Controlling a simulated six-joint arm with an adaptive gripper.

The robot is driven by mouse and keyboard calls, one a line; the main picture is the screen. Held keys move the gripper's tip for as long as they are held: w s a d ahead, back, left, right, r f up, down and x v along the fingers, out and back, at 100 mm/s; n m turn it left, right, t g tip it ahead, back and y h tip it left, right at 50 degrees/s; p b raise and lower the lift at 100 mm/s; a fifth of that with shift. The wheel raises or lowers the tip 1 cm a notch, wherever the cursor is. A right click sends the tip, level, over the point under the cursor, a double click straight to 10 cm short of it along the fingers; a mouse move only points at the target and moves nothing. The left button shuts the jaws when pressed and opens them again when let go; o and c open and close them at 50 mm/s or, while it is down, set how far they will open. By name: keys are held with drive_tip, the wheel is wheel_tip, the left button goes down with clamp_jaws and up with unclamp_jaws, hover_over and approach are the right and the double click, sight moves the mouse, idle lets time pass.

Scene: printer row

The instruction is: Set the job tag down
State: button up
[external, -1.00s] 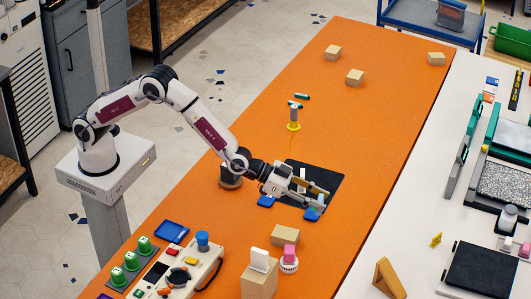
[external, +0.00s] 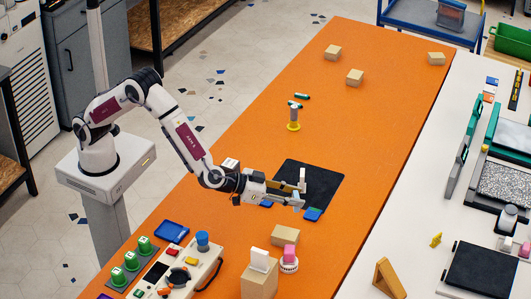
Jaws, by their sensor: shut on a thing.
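My gripper (external: 299,195) is low over the left part of the black mat (external: 322,176), pointing right. It is shut on a small, pale upright piece (external: 302,180), which I take to be the job tag. The piece is small, and the fingers and a tan strip beside them partly cover it. I cannot tell whether it touches the mat.
A blue piece (external: 313,214) lies at the mat's front edge, close to the gripper. A wooden block (external: 285,235) and a pink-and-white stamp (external: 289,259) stand in front. The orange table is clear right of the mat.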

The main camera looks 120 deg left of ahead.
drive_tip(key=s+f+n+g+y, duration=0.1)
drive_tip(key=s+n+g+y, duration=0.2)
drive_tip(key=s, duration=1.7)
drive_tip(key=s+d+f+n+g+y, duration=0.1)
drive_tip(key=s+n+g, duration=0.7)
drive_tip(key=s, duration=1.2)
drive_tip(key=shift+f+y, duration=0.5)
drive_tip(key=shift+y, duration=0.5)
drive_tip(key=shift+f, duration=2.95)
drive_tip(key=shift+f, duration=2.05)
drive_tip(key=shift+f, duration=0.2)
drive_tip(key=o, duration=0.9)
